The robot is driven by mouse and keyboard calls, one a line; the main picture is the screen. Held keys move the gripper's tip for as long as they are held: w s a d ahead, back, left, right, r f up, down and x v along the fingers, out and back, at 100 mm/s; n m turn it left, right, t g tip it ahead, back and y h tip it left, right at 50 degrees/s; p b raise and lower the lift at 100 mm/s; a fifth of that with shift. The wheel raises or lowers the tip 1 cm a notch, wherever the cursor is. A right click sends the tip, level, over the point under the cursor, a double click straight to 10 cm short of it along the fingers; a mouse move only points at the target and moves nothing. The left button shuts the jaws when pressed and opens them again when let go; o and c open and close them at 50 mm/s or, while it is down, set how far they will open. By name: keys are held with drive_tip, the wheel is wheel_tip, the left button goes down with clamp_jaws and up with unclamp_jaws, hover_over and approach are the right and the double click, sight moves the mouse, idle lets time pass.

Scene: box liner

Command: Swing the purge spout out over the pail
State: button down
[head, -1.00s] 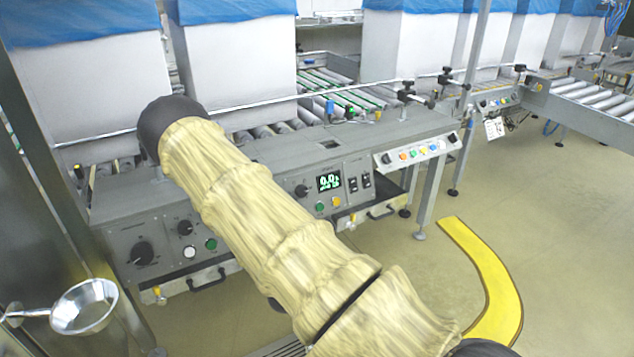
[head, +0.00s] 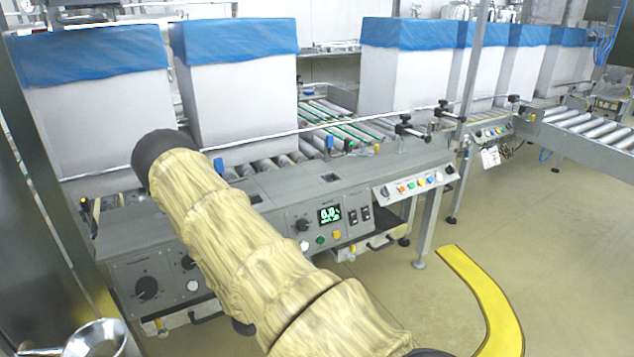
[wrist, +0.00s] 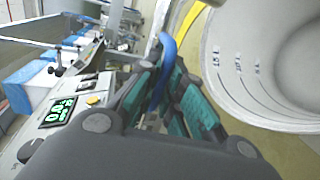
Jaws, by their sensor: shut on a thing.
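My gripper (wrist: 166,88) shows in the wrist view with teal-padded fingers. It is shut on a curved blue handle (wrist: 164,62), which runs up between the fingers. I cannot tell for certain what the handle joins; no spout tube is clear beyond it. The pail (wrist: 232,80), pale with dark graduation marks, fills the right of the wrist view beside the fingers, its wide mouth facing the camera. A steel funnel-like cup (head: 96,338) stands at the lower left, partly cut off.
A grey machine with a control panel (head: 330,215) and roller conveyor stands behind my arm. White boxes with blue liners (head: 235,90) stand on it. A curved yellow floor strip (head: 490,295) lies at the right, with open floor around it. A steel post (head: 470,90) rises at the back.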

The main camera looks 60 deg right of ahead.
idle(0.3)
drive_tip(key=c, duration=1.5)
unclamp_jaws()
drive_tip(key=shift+c, duration=0.2)
drive_tip(key=v, duration=1.2)
drive_tip(key=shift+s+d, duration=0.1)
